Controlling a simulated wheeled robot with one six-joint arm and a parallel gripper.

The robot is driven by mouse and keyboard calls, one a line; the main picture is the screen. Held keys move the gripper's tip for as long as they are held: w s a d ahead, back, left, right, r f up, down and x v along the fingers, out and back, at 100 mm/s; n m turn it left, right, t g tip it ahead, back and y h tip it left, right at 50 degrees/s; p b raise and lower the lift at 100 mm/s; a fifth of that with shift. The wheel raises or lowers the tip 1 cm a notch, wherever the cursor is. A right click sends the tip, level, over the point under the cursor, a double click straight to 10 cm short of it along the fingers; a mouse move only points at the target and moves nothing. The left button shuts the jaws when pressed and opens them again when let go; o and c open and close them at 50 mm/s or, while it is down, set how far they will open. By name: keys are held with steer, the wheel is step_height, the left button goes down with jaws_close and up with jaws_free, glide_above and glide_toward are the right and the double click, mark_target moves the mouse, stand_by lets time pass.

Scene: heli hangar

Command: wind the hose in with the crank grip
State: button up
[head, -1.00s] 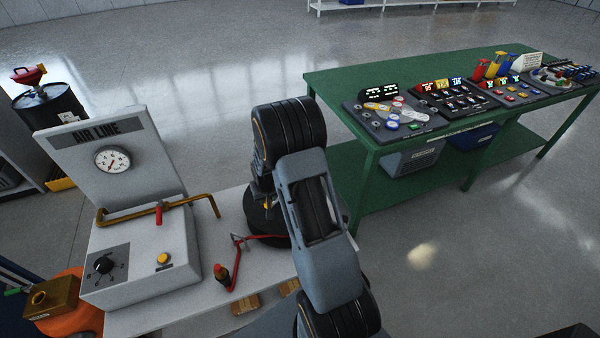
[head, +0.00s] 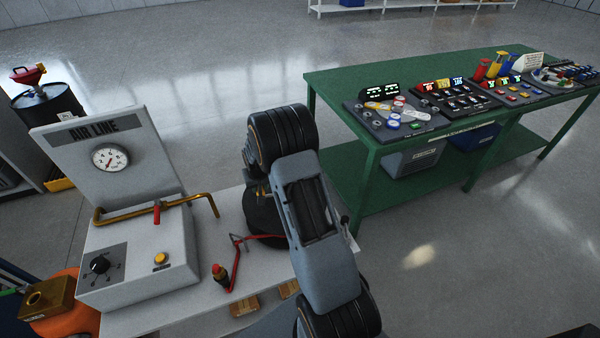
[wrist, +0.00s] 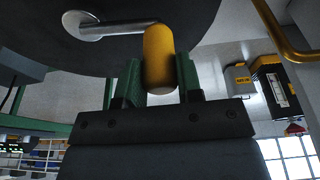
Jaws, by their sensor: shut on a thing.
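In the wrist view a yellow crank grip (wrist: 159,60) stands between the two green-padded fingers of my gripper (wrist: 158,82), which is shut on it. A metal crank arm (wrist: 110,27) runs from the grip to a hub on the large dark reel disc (wrist: 60,50). In the head view my arm covers most of the dark reel (head: 262,215) on the white bench. A red hose (head: 236,262) runs from the reel to a nozzle end (head: 220,275) on the bench top. My gripper is mostly hidden behind my arm there.
The air line panel (head: 110,165) with gauge, brass pipe and red valve stands left of the reel. A green table (head: 340,90) with several control panels stands to the right. Open floor (head: 470,240) lies in front of it.

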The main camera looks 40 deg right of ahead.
steer(key=shift+w+d+f, duration=0.1)
steer(key=shift+w, duration=0.15)
steer(key=shift+w+d+b, duration=0.5)
steer(key=shift+w+d, duration=0.6)
steer(key=shift+w, duration=0.2)
steer(key=shift+w+d+f+b, duration=0.15)
steer(key=shift+w+d, duration=0.25)
steer(key=shift+d, duration=0.4)
steer(key=shift+w+d+r+b, duration=0.1)
steer(key=shift+w+d+b, duration=0.2)
steer(key=shift+d, duration=0.45)
steer(key=shift+d+f, duration=0.1)
steer(key=shift+w+d+b, duration=0.15)
steer(key=shift+d+b, duration=0.15)
steer(key=shift+d, duration=1.3)
